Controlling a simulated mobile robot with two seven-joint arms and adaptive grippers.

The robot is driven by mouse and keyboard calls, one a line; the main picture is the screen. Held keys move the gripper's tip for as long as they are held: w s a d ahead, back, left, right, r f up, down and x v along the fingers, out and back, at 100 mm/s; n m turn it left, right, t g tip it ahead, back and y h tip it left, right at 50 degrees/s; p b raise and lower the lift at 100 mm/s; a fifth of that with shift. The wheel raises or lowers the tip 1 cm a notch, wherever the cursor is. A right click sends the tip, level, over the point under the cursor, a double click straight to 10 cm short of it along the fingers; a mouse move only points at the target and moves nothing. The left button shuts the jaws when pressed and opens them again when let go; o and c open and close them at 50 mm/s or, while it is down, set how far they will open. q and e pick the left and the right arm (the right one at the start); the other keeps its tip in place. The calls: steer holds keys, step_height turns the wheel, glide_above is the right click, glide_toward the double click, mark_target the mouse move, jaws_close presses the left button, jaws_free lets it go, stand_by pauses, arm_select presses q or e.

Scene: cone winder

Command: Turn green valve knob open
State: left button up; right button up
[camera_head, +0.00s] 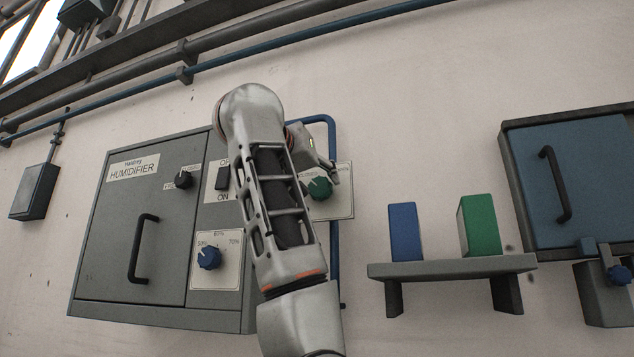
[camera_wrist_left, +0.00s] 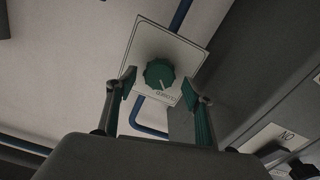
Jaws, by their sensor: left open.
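The green valve knob (camera_head: 320,187) sits on a pale square plate (camera_head: 343,205) on the wall, right of the humidifier cabinet. In the left wrist view the knob (camera_wrist_left: 159,74) is round and ribbed, and its light pointer line faces the lettering that seems to read CLOSED. My left gripper (camera_head: 322,168) is at the knob, partly hidden behind my own arm. In the left wrist view my left gripper (camera_wrist_left: 160,84) is open, with one finger on each side of the knob and visible gaps. Contact with the knob is not visible. My right gripper is not in view.
The grey humidifier cabinet (camera_head: 115,230) has a black knob (camera_head: 183,180), a switch (camera_head: 222,178) and a blue knob (camera_head: 209,257). A blue pipe (camera_head: 335,260) runs beside the valve plate. A shelf (camera_head: 450,268) holds blue (camera_head: 405,232) and green (camera_head: 481,226) blocks.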

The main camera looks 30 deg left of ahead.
arm_select(q)
steer(key=shift+x, duration=0.95)
steer(key=shift+c, duration=0.4)
steer(key=c, duration=1)
steer(key=shift+d, duration=0.1)
steer(key=shift+c, duration=0.2)
